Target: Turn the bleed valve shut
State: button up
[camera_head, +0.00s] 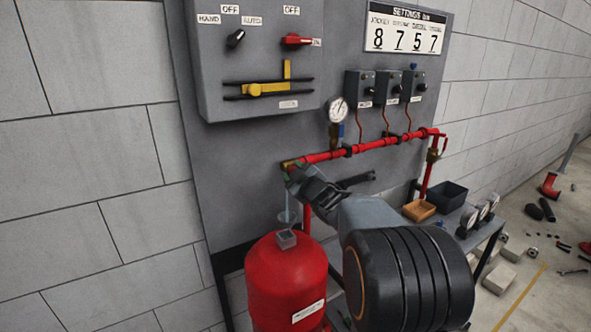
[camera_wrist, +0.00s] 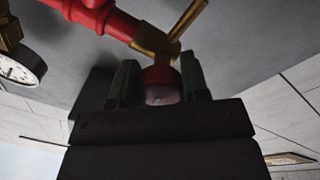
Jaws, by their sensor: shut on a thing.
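The bleed valve sits at the left end of the red pipe. In the wrist view it has a brass body (camera_wrist: 155,42), a thin brass stem or spout pointing up and right, and a round red knob (camera_wrist: 160,84). My gripper (camera_wrist: 161,87) has its green-tipped fingers on either side of the knob and is shut on it. In the head view my gripper (camera_head: 294,173) is at the pipe's brass end (camera_head: 286,164). It hides the knob there, and the knob's turn angle cannot be told.
The red pipe (camera_head: 370,145) runs right along the grey panel. A pressure gauge (camera_head: 338,110) stands above it. A control box (camera_head: 250,60) hangs above, and a red tank (camera_head: 285,285) stands below. A bench at right holds an orange tray (camera_head: 419,210) and a dark bin (camera_head: 447,197).

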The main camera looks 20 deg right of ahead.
jog(key=shift+r+m+p, duration=0.1)
jog(key=shift+m+p, duration=0.4)
jog(key=shift+m, duration=1.2)
jog(key=o, duration=0.9)
jog(key=s, duration=1.3)
jog(key=shift+s+d+f, duration=0.35)
jog(key=shift+s, duration=0.05)
jog(key=shift+h, duration=0.3)
